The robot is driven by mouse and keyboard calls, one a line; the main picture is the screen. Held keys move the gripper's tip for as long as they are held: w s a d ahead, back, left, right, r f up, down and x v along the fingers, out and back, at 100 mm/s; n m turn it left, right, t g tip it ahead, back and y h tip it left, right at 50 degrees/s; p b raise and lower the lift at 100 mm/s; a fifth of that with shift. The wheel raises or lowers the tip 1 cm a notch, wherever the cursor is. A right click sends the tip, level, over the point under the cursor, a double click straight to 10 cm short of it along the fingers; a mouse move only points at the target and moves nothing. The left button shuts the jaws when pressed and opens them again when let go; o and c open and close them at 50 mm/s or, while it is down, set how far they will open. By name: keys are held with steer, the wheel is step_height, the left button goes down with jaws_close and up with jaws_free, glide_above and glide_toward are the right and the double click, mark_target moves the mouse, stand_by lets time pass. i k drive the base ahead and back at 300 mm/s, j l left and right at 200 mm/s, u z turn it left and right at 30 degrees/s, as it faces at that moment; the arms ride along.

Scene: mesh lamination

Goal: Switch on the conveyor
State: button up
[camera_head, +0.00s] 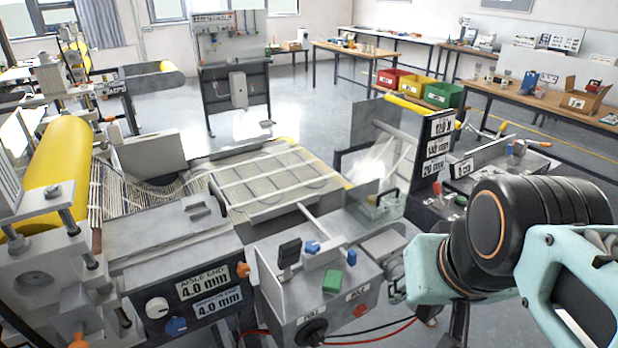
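A flat slatted bed (275,180), which looks like the conveyor, lies mid-picture with pale mesh over it. In front of it is a grey control box (285,310). On its top are a green block-like button (332,281), a blue knob (312,247) and a black upright lever or switch (289,252). Its front carries a black knob (311,332) and a red button (361,311). I cannot tell which control switches the conveyor. My teal and black arm enters from the right, near the box's right side. I cannot make out my gripper's fingers.
Red, yellow and green bins (443,95) sit behind. Open floor lies beyond.

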mark_target(436, 184)
steer(key=z, duration=0.6)
steer(key=i+l+z, duration=0.45)
steer(key=z, duration=0.15)
steer(key=i+l+z, duration=0.55)
steer(key=i, duration=0.3)
steer(key=i+j+u, duration=0.1)
steer(key=i+u, duration=0.25)
steer(key=u, duration=0.15)
steer(key=i+u, duration=0.35)
steer(key=u, duration=0.15)
steer(key=i+u, duration=0.85)
steer(key=k+l+z, duration=0.2)
steer(key=l, duration=0.15)
